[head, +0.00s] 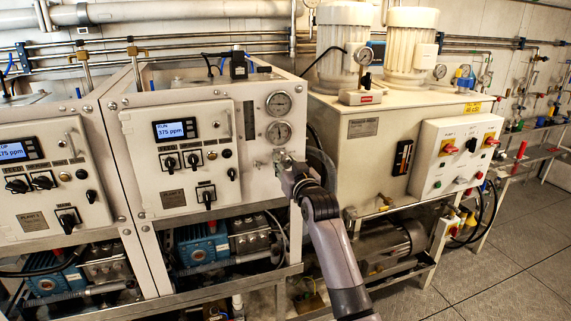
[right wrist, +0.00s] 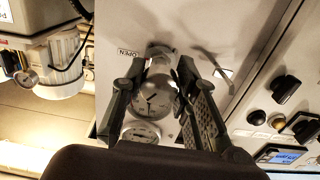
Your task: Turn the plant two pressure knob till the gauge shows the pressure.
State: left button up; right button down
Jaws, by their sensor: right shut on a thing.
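The pressure knob (head: 280,155) is on the front of the middle cabinet, below two round gauges, and is mostly hidden by my gripper. My right gripper (head: 285,161) reaches it from below and is shut on it. In the right wrist view the two fingers stand on either side of the rounded metal knob (right wrist: 160,60). The upper gauge (head: 279,104) and lower gauge (head: 279,133) face forward; their readings are too small to tell. A dial with a dark needle (right wrist: 153,101) shows between the fingers in the wrist view. My left gripper is not in view.
The middle cabinet's control panel (head: 182,160) has a lit display reading 375 ppm and several black knobs. A similar cabinet panel (head: 48,178) stands at left. A cream tank unit (head: 350,160) stands close on the right. Open floor (head: 500,260) lies at lower right.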

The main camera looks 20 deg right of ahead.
jog(key=m+p, duration=0.1)
jog(key=m, duration=0.2)
jog(key=shift+r+p, duration=0.1)
jog(key=shift+p, duration=0.25)
jog(key=shift+m+p, duration=0.8)
jog(key=shift+m, duration=1.3)
jog(key=c, duration=1.2)
grip_release()
